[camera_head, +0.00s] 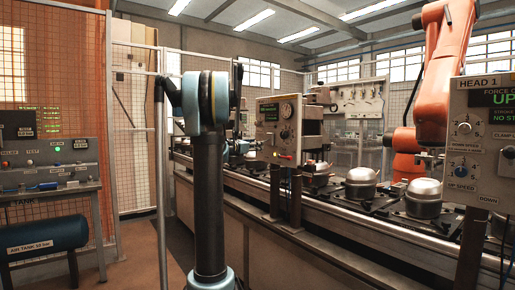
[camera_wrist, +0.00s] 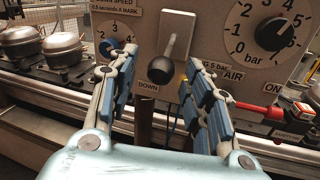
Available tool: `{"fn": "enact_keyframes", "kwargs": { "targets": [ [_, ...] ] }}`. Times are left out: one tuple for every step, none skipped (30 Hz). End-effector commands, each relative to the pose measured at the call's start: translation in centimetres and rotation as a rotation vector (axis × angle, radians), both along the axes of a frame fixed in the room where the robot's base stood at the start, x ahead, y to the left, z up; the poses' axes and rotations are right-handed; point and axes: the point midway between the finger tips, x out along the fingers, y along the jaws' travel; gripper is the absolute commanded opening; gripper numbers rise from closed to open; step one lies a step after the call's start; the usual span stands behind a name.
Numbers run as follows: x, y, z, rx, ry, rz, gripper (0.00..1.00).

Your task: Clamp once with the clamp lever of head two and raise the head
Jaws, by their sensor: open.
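In the wrist view, my gripper (camera_wrist: 160,64) is open, its two blue-padded fingers spread apart. My arm partly hides the gripper in the head view.
Metal compressor domes (camera_head: 361,183) stand on the conveyor. A HEAD 1 panel (camera_head: 484,140) and an orange robot (camera_head: 450,75) are at right. A blue air tank (camera_head: 45,246) is at left.

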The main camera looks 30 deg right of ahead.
Motion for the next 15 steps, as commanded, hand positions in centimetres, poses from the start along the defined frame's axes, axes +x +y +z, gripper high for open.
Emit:
{"fn": "enact_keyframes", "kwargs": {
  "targets": [
    [0.3, -0.8, 0.0, 0.000, 0.000, -0.002, 0.46],
    [0.4, -1.2, 0.0, 0.000, 0.000, -0.001, 0.46],
    [0.6, -1.5, 0.0, 0.000, 0.000, -0.001, 0.46],
    [0.7, -1.8, 0.0, 0.000, 0.000, -0.001, 0.46],
    [0.8, -2.0, 0.0, 0.000, 0.000, -0.001, 0.46],
    [0.9, -2.3, 0.0, 0.000, 0.000, -0.001, 0.46],
    [1.0, -2.5, 0.0, 0.000, 0.000, -0.001, 0.46],
    [1.0, -2.6, 0.0, 0.000, 0.000, -0.001, 0.46],
    [1.1, -2.8, 0.0, 0.000, 0.000, 0.000, 0.46],
    [1.1, -2.9, 0.0, 0.000, 0.000, 0.000, 0.46],
    [1.1, -2.9, 0.0, 0.000, 0.000, 0.000, 0.46],
    [1.1, -2.9, 0.0, 0.000, 0.000, 0.000, 0.46],
    [1.1, -3.0, 0.0, 0.000, 0.000, 0.000, 0.46],
    [1.1, -3.0, 0.0, 0.000, 0.000, 0.000, 0.46],
    [1.1, -3.0, 0.0, 0.000, 0.000, 0.000, 0.46]
  ]
}}
